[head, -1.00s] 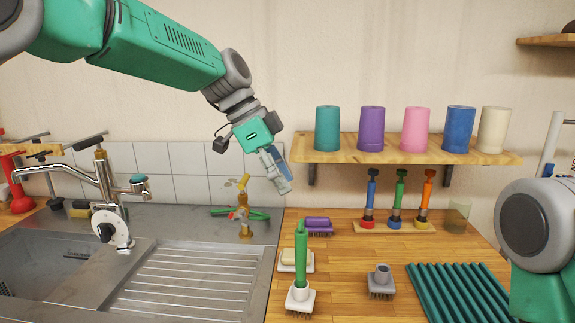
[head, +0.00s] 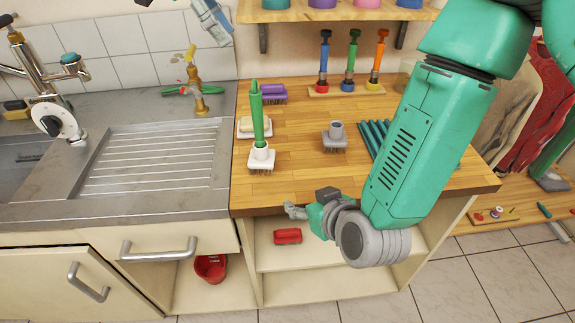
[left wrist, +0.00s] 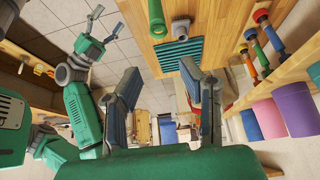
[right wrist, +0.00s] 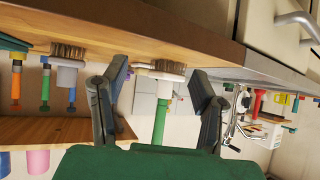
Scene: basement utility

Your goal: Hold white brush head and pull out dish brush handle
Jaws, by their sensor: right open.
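The dish brush stands upright on the wooden counter in the head view, with its white brush head (head: 261,159) bristles down and its green handle (head: 256,115) upright in the head. My right gripper (head: 293,211) is low at the counter's front edge, right of and nearer than the brush. In the right wrist view its jaws (right wrist: 159,72) are open and empty, with the white head (right wrist: 158,74) and green handle (right wrist: 159,122) beyond, between the fingers. My left gripper (head: 218,28) is at the top edge, above and behind the brush. Its fingers (left wrist: 160,68) are open and empty.
A grey brush head (head: 335,140) stands to the right, a purple brush (head: 272,93) and a soap dish (head: 252,128) behind. A teal ridged mat (head: 377,136) lies right. The metal sink drainer (head: 150,158) is left. The counter's front edge is close to my right gripper.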

